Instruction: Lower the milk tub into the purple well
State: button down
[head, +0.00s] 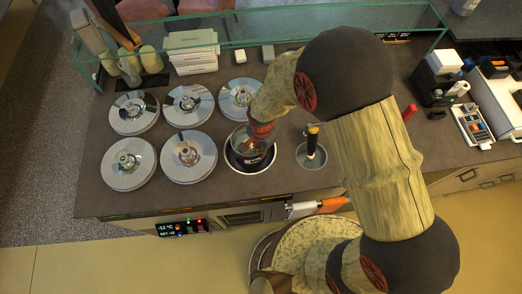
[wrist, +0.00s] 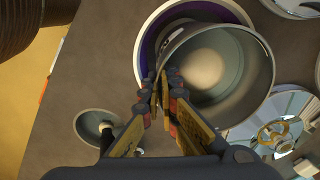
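The milk tub (wrist: 258,68) is a grey metal tub with pale contents; the wrist view looks down into it. My gripper (wrist: 164,84) is shut on the tub's rim at its left side. The purple well (wrist: 150,46) lies below the tub, its pale rim and purple inner wall showing to the left and above. The tub overlaps the well and sits off toward the lower right in the wrist view. In the head view the tub (head: 241,140) is over the white-rimmed well (head: 234,164), partly hidden by my gripper (head: 262,132); its exact height is unclear.
Several round metal lids (head: 129,162) cover wells to the left. A glass guard (head: 150,28) runs along the back, with a stack of white boxes (head: 192,50) behind the lids.

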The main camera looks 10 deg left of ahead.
aim_at(261, 163)
jog(key=shift+w+f, duration=0.1)
jog(key=shift+f, duration=0.05)
jog(key=shift+f+b, duration=2.55)
jog(key=shift+f, duration=0.95)
jog(key=shift+f+b, duration=1.35)
jog(key=shift+f, duration=0.3)
jog(key=c, duration=2.3)
grip_release()
jog(key=shift+c, duration=0.2)
jog(key=o, duration=0.5)
jog(key=shift+o, duration=0.2)
